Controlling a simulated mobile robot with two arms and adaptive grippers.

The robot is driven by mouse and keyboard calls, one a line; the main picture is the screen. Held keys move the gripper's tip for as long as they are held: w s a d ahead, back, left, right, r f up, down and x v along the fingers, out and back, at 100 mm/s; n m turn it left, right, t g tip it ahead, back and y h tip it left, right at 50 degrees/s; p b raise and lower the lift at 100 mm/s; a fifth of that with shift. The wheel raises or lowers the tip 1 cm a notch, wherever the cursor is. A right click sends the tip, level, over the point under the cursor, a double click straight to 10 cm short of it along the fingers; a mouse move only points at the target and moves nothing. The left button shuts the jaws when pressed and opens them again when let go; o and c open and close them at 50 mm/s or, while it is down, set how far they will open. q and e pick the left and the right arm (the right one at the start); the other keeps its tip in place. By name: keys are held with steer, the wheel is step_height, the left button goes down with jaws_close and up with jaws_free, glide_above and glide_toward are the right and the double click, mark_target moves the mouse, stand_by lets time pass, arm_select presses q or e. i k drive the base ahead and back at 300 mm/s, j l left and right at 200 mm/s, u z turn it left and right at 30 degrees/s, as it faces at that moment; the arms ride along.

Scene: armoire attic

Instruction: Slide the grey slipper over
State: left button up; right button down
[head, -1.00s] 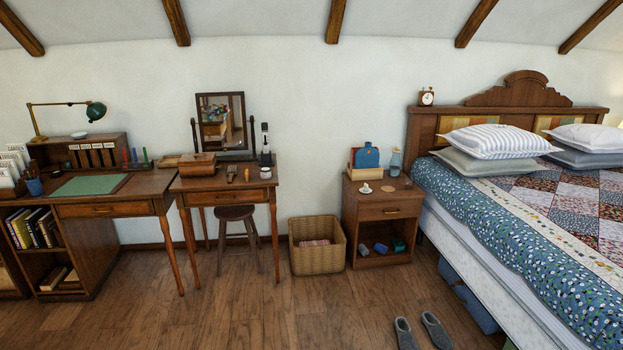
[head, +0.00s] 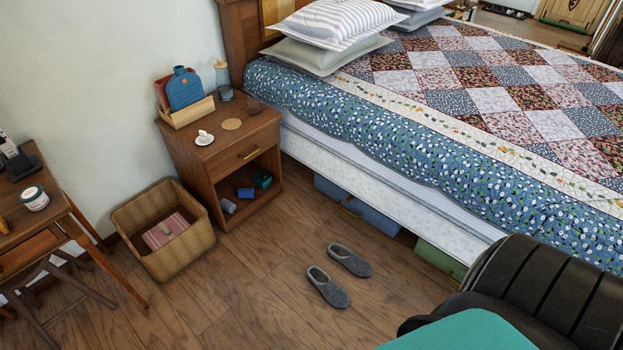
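Two grey slippers lie side by side on the wooden floor in front of the bed in the head view. The nearer slipper (head: 328,287) is to the lower left, and the other slipper (head: 350,260) is to the upper right, a little closer to the bed. Both sit flat, with a small gap between them, and their openings face the upper left. Neither of my grippers is in view. Nothing touches the slippers.
The bed (head: 330,165) stands behind the slippers, with blue boxes (head: 372,217) and a green box (head: 440,259) underneath. A nightstand (head: 196,167) and a wicker basket (head: 186,261) stand to the left. The floor (head: 262,300) around the slippers is clear.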

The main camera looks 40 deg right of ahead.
mark_target(357, 266)
steer(key=i+z, duration=0.25)
steer(key=i, duration=0.35)
steer(key=i+j+z, duration=0.2)
steer(key=i, duration=0.35)
